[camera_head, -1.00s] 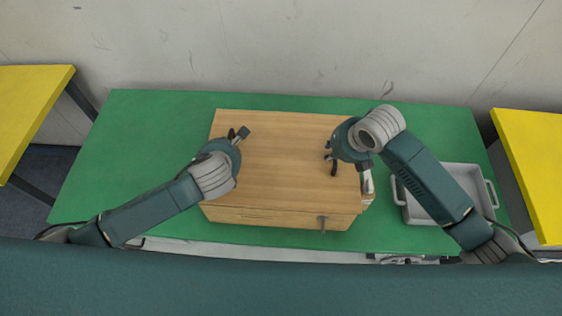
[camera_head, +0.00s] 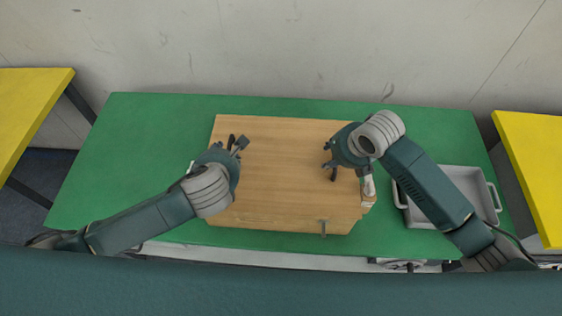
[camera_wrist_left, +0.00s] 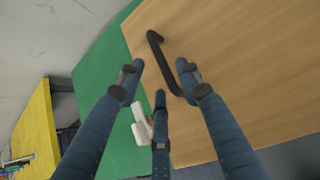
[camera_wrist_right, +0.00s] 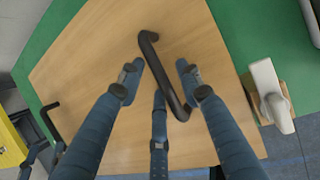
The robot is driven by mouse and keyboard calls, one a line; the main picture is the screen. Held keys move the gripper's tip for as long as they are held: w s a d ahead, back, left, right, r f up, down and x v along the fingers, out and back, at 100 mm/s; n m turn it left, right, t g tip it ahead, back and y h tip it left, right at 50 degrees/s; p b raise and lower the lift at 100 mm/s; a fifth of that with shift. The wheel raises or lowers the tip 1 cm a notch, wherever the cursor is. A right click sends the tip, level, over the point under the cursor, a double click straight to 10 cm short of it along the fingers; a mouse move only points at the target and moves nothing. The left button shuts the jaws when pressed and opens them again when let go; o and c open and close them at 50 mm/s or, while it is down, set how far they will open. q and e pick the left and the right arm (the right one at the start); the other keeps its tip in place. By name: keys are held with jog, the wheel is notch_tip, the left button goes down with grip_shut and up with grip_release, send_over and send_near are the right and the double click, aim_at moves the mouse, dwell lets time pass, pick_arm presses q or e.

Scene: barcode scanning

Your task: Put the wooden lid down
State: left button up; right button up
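The wooden lid (camera_head: 285,165) is a broad light-brown board lying roughly level over the middle of the green table. It has a black bar handle near each side. In the left wrist view, the left handle (camera_wrist_left: 156,52) passes between the spread fingers of my left gripper (camera_wrist_left: 160,75). In the right wrist view, the right handle (camera_wrist_right: 163,75) passes between the spread fingers of my right gripper (camera_wrist_right: 160,72). Both grippers look open around the handles, not closed on them. What lies beneath the lid is mostly hidden, so full contact below cannot be judged.
The green table (camera_head: 150,140) has free room left of the lid. A grey tray (camera_head: 468,180) stands on the right, partly behind my right arm. A white device (camera_wrist_right: 265,90) is beside the lid's right edge. Yellow tables (camera_head: 30,105) stand at both sides, with a wall behind.

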jog(key=shift+s+r, duration=0.1)
jog(key=shift+r, duration=0.15)
pick_arm(q)
jog(key=v, duration=0.6)
jog(key=shift+s+r, duration=0.25)
jog(key=shift+s, duration=0.1)
pick_arm(e)
jog(key=v, duration=1.1)
jog(key=shift+s+r, duration=0.15)
jog(key=shift+r, duration=0.05)
